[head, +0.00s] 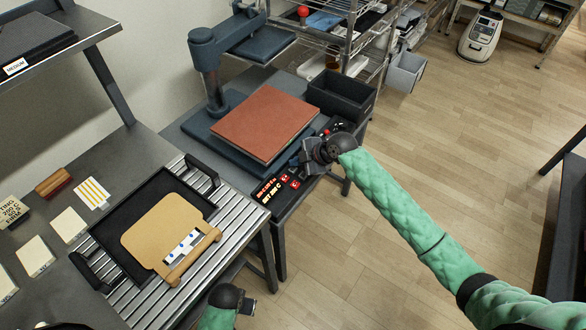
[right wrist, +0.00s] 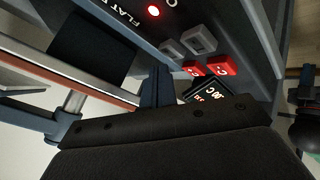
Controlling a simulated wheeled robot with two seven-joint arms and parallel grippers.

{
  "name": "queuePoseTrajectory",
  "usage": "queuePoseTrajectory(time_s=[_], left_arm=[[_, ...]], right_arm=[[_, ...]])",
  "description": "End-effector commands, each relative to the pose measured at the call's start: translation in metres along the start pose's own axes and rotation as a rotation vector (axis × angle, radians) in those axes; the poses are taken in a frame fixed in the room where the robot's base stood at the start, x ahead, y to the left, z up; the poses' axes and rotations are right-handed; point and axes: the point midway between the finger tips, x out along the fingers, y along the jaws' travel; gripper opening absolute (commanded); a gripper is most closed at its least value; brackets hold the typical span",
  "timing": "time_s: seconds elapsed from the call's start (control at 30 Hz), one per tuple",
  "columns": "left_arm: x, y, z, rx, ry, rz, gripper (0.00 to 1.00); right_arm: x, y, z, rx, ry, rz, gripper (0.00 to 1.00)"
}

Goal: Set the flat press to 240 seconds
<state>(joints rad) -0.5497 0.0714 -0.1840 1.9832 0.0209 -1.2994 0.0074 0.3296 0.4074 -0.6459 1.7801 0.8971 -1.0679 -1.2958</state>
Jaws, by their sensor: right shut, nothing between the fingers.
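The flat press (head: 265,122) stands at the centre of the head view, with a brown-red pad on its base and its upper plate swung aside. Its control panel (head: 284,186) is on its front right edge, with lit displays and red buttons; the digits are too small to read surely. My right gripper (head: 303,160) is shut and empty, over the panel. In the right wrist view its fingers (right wrist: 156,88) are close to the panel, beside red buttons (right wrist: 221,65) and grey buttons (right wrist: 200,40). A display (right wrist: 208,94) is partly hidden. My left gripper (head: 244,302) is low in the head view.
A black bin (head: 342,94) stands behind the panel. A tray (head: 118,250) with a tan board (head: 165,228) lies on the slatted surface at left. A wire shelf (head: 350,40) stands behind the press. The wooden floor at right is largely clear.

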Motion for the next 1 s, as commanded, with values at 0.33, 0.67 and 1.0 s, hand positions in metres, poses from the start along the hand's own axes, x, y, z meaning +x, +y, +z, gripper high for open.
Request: queuePoseTrajectory(time_s=[0.33,0.67,1.0], left_arm=[[0.0050,-0.0002,0.0006,0.000,0.000,0.000,0.36],[0.0051,0.0001,0.0005,0.000,0.000,0.000,0.36],[0.0065,0.0001,0.0006,0.000,0.000,0.000,0.36]], right_arm=[[0.0049,-0.0035,0.0038,0.000,0.000,0.000,0.00],[0.0056,-0.0041,0.0040,0.000,0.000,0.000,0.00],[0.0071,-0.0053,0.0052,0.000,0.000,0.000,0.00]])
